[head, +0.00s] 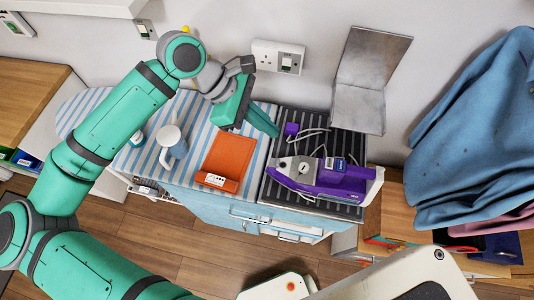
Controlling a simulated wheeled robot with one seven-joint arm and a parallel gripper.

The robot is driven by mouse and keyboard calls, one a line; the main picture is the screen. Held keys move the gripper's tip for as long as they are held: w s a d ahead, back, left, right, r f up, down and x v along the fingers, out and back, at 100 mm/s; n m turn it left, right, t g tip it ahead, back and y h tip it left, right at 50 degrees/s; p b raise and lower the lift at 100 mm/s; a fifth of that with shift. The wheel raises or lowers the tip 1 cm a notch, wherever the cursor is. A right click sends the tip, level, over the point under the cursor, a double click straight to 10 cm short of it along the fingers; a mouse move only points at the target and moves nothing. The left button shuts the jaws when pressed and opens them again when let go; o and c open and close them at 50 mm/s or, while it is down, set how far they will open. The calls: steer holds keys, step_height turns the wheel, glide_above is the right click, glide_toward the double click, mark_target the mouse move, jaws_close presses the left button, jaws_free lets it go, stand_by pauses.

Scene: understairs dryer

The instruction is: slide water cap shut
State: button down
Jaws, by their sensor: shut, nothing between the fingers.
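A purple iron (330,178) lies on a black ribbed mat (313,209), its grey nose to the left and its pale heel to the right. A small round dial-like part shows on its grey front. I cannot make out the water cap or how far it is open at this size. A small purple block (291,129) sits behind the iron near the grey cord. My gripper (270,129) is shut and empty, pointing down and right, above the left edge of the mat. It is apart from the iron, behind and left of its nose.
A grey metal plate (361,92) leans on the wall behind. Blue clothing (475,125) hangs at the right. A socket (278,57) is on the wall.

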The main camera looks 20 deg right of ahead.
mark_target(272, 162)
steer(key=w+a+f+y, duration=0.2)
steer(key=a+y, duration=0.1)
steer(key=a, duration=0.4)
steer(key=shift+t, duration=0.5)
steer(key=shift+s+d+f, duration=0.65)
steer(key=shift+d+f, duration=0.35)
steer(key=shift+f, duration=0.55)
steer(key=shift+s+d+f, duration=0.65)
steer(key=shift+d+f, duration=0.4)
steer(key=shift+f, duration=0.5)
steer(key=shift+s+d+f, duration=0.65)
steer(key=shift+d+f, duration=0.35)
steer(key=shift+f, duration=0.55)
